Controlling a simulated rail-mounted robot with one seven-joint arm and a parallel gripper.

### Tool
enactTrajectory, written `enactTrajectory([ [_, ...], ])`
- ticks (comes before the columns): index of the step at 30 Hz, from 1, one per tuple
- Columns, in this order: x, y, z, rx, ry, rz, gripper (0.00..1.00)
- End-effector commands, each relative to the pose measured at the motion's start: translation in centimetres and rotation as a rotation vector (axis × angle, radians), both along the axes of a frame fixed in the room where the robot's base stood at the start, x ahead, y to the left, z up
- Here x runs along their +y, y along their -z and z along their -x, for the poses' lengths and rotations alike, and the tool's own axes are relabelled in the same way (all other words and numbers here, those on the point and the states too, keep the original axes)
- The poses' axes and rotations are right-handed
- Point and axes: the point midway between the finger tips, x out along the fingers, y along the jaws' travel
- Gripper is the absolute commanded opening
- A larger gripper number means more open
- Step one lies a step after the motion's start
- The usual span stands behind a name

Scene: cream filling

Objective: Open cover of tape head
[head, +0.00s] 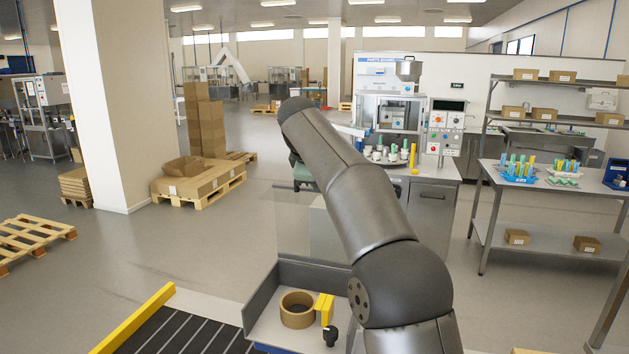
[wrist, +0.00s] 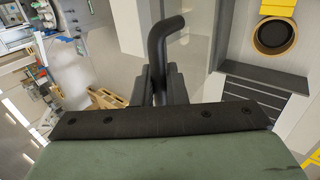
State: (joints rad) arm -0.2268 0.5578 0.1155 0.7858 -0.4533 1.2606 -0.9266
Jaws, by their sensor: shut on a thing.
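In the wrist view my gripper (wrist: 160,84) is shut on a black bent handle (wrist: 163,40), whose upper end curves to the right. In the head view the green hand of my gripper (head: 302,171) is mostly hidden behind my arm, and its fingertips and the handle cannot be made out. The tape head's grey tray (head: 262,306) holds a brown tape roll (head: 297,311), a yellow block (head: 325,308) and a black knob (head: 330,336). A clear panel (head: 295,222) stands upright above the tray's back edge. Its join to the handle is hidden.
A black roller conveyor (head: 185,332) with a yellow rail (head: 135,318) lies left of the tray. A workbench (head: 433,195) with a filling machine stands behind my arm. A steel table (head: 560,200) is at right.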

Motion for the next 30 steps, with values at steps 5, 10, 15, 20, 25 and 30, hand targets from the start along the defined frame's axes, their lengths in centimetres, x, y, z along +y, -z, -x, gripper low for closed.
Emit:
enactTrajectory([
  [5,0.0,0.1,0.0,0.003,0.0,0.002,0.0],
  [10,0.0,0.2,0.0,0.003,0.0,0.001,0.3],
  [15,0.0,0.2,0.0,0.003,0.0,0.001,0.3],
  [20,0.2,-0.7,0.6,0.0,0.0,0.001,0.3],
  [25,0.9,-3.5,2.5,-0.003,-0.001,0.0,0.3],
  [30,1.7,-6.9,5.0,-0.004,-0.001,0.0,0.3],
])
